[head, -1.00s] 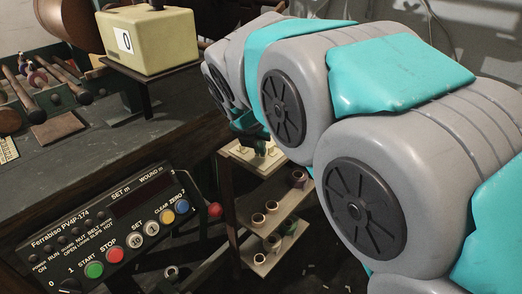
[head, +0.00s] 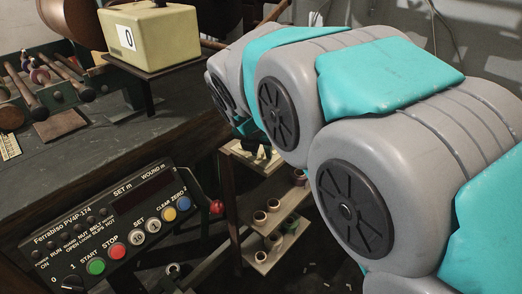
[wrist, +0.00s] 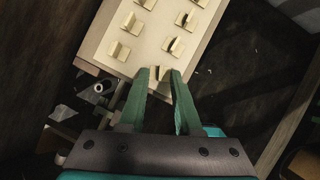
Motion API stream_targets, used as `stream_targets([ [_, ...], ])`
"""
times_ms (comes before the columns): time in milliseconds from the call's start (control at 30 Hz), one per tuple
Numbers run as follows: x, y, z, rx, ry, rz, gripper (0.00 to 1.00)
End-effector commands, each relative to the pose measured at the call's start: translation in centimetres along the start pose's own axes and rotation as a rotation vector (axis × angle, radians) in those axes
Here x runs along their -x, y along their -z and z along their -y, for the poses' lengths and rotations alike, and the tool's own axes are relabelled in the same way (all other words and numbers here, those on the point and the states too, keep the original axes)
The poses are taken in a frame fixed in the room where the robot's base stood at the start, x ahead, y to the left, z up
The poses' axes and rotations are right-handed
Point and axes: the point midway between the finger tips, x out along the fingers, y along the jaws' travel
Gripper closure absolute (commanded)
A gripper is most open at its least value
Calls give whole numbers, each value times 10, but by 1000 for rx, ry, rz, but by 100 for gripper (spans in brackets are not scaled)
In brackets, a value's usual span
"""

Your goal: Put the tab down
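My gripper (wrist: 164,73) shows in the wrist view with two green fingers. Their tips are apart, with a gap between them, over the near edge of a cream board (wrist: 112,27). In the head view the board (head: 236,153) tops a small shelf stand, and my arm hides most of the gripper.
A control panel (head: 112,228) with coloured buttons and a red-knobbed lever (head: 216,207) stand left of the shelf stand.

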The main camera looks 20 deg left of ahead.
Motion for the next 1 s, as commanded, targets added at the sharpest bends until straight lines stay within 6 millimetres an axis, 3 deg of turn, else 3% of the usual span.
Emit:
stream_targets([
  [167, 19, 0, -1, 0, -2, 2, 68],
  [600, 102, 0, -1, 1, -3, 3, 68],
  [800, 118, 0, 0, 0, -1, 1, 68],
  [1000, 120, 0, 0, -1, 0, 0, 68],
])
